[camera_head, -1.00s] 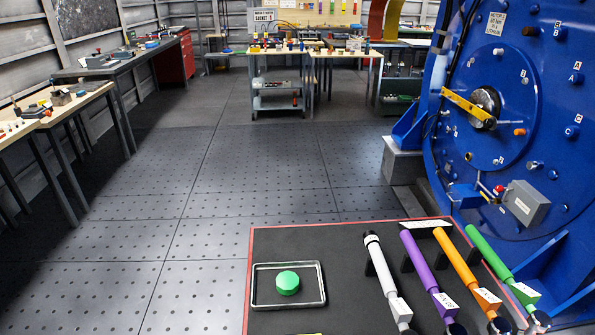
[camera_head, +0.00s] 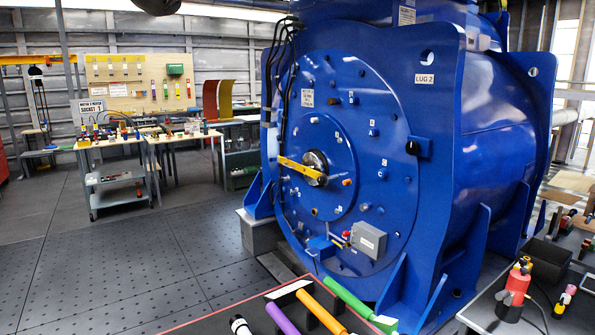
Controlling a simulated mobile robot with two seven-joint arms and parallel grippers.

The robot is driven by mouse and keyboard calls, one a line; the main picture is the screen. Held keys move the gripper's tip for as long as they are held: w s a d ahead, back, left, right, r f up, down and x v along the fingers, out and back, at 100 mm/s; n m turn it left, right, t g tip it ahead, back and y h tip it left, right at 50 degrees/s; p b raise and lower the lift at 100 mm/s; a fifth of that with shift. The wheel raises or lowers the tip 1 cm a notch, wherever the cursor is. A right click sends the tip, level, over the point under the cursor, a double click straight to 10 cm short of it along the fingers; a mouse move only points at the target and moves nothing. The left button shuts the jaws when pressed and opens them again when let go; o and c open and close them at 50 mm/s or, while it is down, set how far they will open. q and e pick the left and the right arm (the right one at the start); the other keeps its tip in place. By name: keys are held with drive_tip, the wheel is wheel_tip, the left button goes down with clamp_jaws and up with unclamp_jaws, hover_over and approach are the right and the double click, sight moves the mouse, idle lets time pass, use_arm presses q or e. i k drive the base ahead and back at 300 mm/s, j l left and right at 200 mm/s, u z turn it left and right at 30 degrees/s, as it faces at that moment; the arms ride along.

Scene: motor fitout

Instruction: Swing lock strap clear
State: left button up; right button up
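A yellow strap (camera_head: 297,167) lies across the hub (camera_head: 316,168) on the round blue face of the large motor (camera_head: 390,190). It slopes slightly down to the right, from the left side of the face to the hub. The hub is a dark and silvery round end at the centre of the face. Neither of my grippers shows in the head view, so nothing is seen touching the strap.
A black-topped table with purple (camera_head: 282,318), orange (camera_head: 320,311) and green (camera_head: 350,298) handled tools stands in front of the motor. A grey box (camera_head: 368,240) juts from the lower motor face. A bench (camera_head: 480,312) with a red tool stands right.

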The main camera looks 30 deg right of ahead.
sight(288, 162)
drive_tip(key=k+u, duration=0.1)
drive_tip(key=k, duration=0.5)
drive_tip(key=u, duration=1.35)
drive_tip(key=i+j+u, duration=0.45)
drive_tip(key=i+u, duration=0.2)
drive_tip(key=i, duration=0.15)
drive_tip(key=i+z, duration=0.45)
drive_tip(key=i+j+z, duration=0.3)
drive_tip(key=i+z, duration=0.15)
drive_tip(key=i+l+z, duration=0.1)
drive_tip(key=i+z, duration=0.4)
drive_tip(key=i+j+z, duration=0.15)
drive_tip(key=i+z, duration=0.3)
drive_tip(key=i, duration=0.25)
drive_tip(key=i+j+z, duration=0.1)
drive_tip(key=i+z, duration=0.2)
drive_tip(key=i, duration=1.05)
drive_tip(key=i+z, duration=0.45)
drive_tip(key=i, duration=0.15)
drive_tip(key=i+j+z, duration=0.15)
drive_tip(key=i+z, duration=0.25)
drive_tip(key=i, duration=0.15)
